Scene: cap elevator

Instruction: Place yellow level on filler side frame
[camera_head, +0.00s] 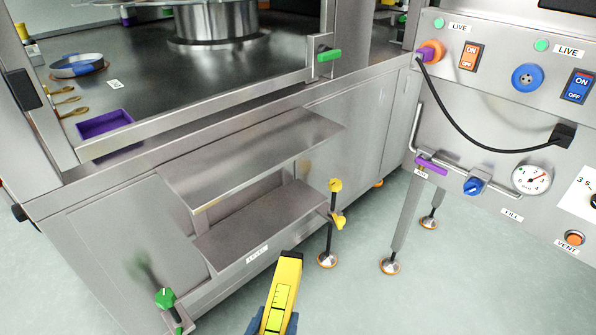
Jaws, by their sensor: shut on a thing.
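The yellow level (283,287) is at the bottom middle of the head view, upright and tilted slightly, with its vial marks facing me. My gripper (272,322) shows only as dark blue-grey fingertips at the bottom edge, shut on the lower end of the level. The filler machine has a steel side frame with an upper shelf (250,160) and a lower shelf (265,222). The lower shelf's front lip bears a "LEVEL" label (257,254). The level's top end appears just in front of and below this lip, to the right of the label.
A yellow-knobbed adjusting foot (335,186) stands right of the shelves, and a green knob (165,298) is at lower left. The control panel (490,185) with a gauge (531,180) and black cable is on the right. Pale floor (350,305) is open at lower right.

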